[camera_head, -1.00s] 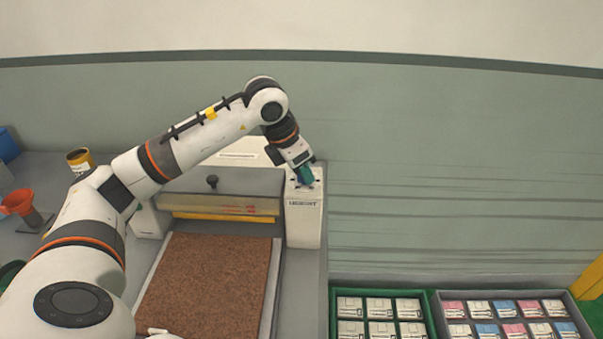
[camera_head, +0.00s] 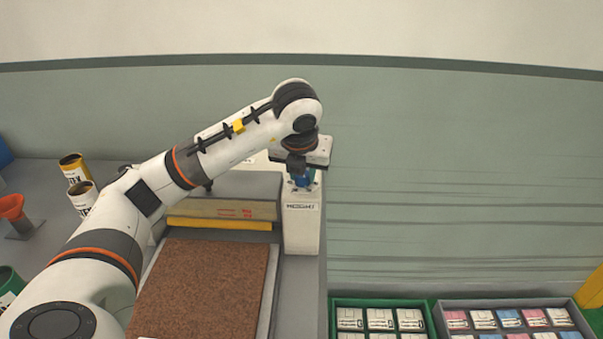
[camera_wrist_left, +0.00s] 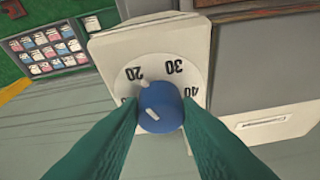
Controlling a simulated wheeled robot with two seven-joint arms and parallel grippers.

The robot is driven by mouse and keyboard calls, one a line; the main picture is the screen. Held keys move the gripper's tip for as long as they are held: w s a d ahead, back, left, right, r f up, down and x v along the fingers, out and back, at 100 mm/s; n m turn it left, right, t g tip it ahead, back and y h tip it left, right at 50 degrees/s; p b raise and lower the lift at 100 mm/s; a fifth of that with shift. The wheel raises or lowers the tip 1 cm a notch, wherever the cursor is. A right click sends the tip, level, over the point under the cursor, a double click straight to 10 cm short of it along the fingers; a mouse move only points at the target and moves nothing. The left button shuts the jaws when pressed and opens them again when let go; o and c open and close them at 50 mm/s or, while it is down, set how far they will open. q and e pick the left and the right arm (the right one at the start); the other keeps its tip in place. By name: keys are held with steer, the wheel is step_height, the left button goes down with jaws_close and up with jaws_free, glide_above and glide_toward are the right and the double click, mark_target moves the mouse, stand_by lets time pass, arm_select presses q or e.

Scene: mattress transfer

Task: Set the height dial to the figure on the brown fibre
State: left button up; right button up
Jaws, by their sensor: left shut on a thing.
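The brown fibre slab (camera_head: 205,290) lies flat on a light tray in front of the press; no figure is readable on it. The height dial is a blue knob (camera_wrist_left: 160,107) on a white face numbered 20, 30 and 40, upside down in the left wrist view. It tops a white box (camera_head: 303,235) labelled "HEIGHT". A white nub at the knob's edge lies near 20, and a short white mark is on its top. My left gripper (camera_head: 301,177) is shut on the knob, with green fingers either side. My right gripper is not in view.
The press (camera_head: 225,208) with a yellow strip stands left of the dial. A yellow tin (camera_head: 73,166), an orange funnel (camera_head: 12,207) and a green container (camera_head: 8,285) are at left. Crates of cards (camera_head: 380,318) and (camera_head: 510,318) sit at lower right.

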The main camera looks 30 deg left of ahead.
arm_select(q)
steer(key=shift+r+n, duration=0.1)
steer(key=shift+n, duration=0.5)
steer(key=o, duration=1)
steer(key=shift+d+r, duration=0.1)
steer(key=shift+r, duration=0.3)
steer(key=p+v, duration=0.2)
steer(key=v, duration=0.9)
steer(key=shift+d, duration=0.15)
